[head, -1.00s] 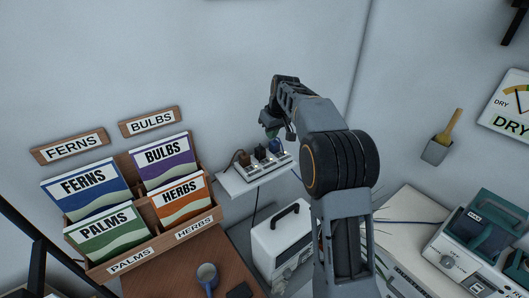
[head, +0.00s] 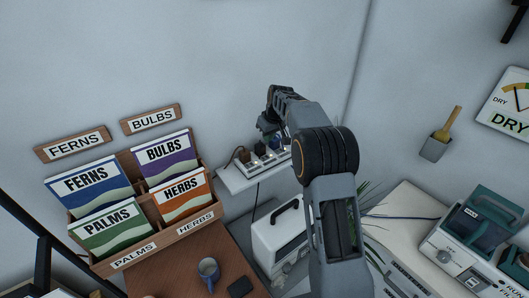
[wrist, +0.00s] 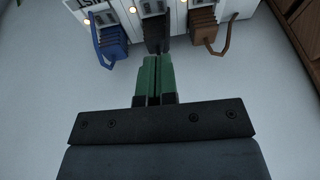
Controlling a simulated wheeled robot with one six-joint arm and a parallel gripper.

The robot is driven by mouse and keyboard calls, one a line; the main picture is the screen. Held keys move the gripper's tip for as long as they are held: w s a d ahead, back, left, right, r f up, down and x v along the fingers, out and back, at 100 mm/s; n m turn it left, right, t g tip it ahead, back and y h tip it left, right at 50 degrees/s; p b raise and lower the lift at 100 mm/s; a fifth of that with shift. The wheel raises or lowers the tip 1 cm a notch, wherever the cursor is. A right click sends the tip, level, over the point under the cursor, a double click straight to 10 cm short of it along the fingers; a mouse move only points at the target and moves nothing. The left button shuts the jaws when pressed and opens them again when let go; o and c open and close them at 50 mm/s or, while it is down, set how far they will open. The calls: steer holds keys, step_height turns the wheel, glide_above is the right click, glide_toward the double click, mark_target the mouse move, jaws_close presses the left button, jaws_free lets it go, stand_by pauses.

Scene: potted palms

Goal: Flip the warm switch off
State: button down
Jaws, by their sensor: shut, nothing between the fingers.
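A white power strip (head: 284,156) sits on a small wall shelf, partly covered by my arm in the head view. In the wrist view the strip (wrist: 177,18) crosses the top edge, with a blue plug (wrist: 111,40), a black plug (wrist: 156,35) and a brown plug (wrist: 204,32) in it. Small orange lights glow beside the plugs. A partly cut-off label by the blue plug seems to read MIST upside down. No WARM label is readable, and the switches are not clear. My gripper (wrist: 157,62) is shut and empty, its green fingertips just short of or against the black plug; which, I cannot tell.
The shelf (head: 226,180) is fixed to the wall. Left of it stands a wooden rack (head: 180,228) of seed packets. A white box with a black handle (head: 278,240) is under the shelf. A cord hangs down.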

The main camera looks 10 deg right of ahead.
mark_target(262, 157)
steer(key=x, duration=0.3)
steer(key=s+p+x, duration=0.1)
steer(key=x, duration=0.2)
steer(key=p+x, duration=0.1)
steer(key=x, duration=0.2)
steer(key=shift+s+f, duration=0.1)
steer(key=shift+f, duration=0.2)
